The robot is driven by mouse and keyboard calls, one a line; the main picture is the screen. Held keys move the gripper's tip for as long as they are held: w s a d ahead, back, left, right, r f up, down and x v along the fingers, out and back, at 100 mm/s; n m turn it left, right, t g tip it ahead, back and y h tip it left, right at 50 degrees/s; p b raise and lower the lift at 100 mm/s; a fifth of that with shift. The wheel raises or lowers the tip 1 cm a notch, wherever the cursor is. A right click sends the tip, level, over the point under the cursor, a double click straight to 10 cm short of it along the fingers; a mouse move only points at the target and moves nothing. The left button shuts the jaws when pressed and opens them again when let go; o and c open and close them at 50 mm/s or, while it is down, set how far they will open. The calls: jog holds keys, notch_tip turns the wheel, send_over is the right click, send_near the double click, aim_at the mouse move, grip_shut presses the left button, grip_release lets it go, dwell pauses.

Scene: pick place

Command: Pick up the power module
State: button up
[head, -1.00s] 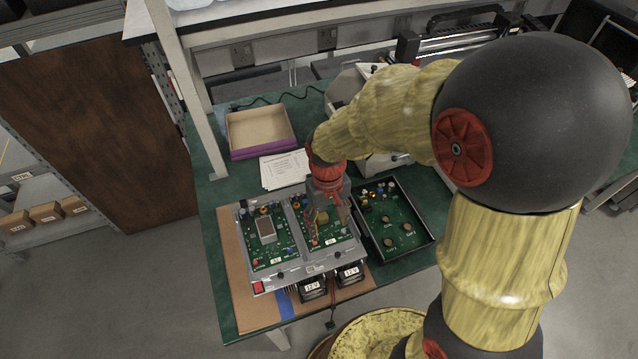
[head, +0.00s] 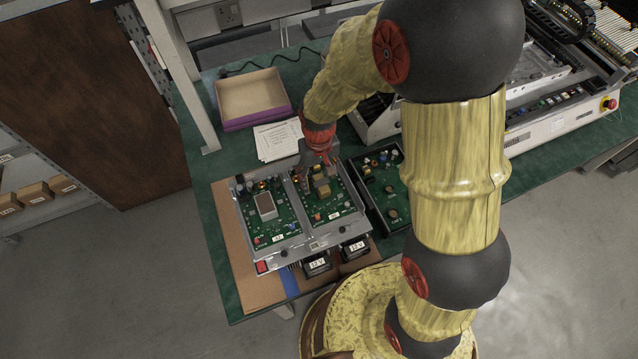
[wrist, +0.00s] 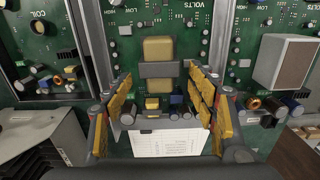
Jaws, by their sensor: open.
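A tan block with a grey band across its middle (wrist: 158,50), which I take to be the power module, stands on a green circuit board (wrist: 140,18). In the head view the block (head: 321,187) is on the right board of the grey test unit (head: 310,240). My gripper (wrist: 162,88) is open and empty, with its yellow-padded fingers apart on either side of the block's near end. In the head view my gripper (head: 319,166) is just above and behind the block, partly hiding that board. Whether the fingers touch anything cannot be told.
A second board (head: 268,212) with a grey, pale-faced box is to the left. A dark tray holding a board (head: 380,185) is close on the right, partly behind my arm. A cardboard box (head: 252,98) and paper (head: 277,140) lie behind. Small components crowd the block.

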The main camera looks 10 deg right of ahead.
jog(key=shift+f, duration=0.55)
jog(key=shift+c, duration=1)
grip_shut()
jog(key=shift+r, duration=0.1)
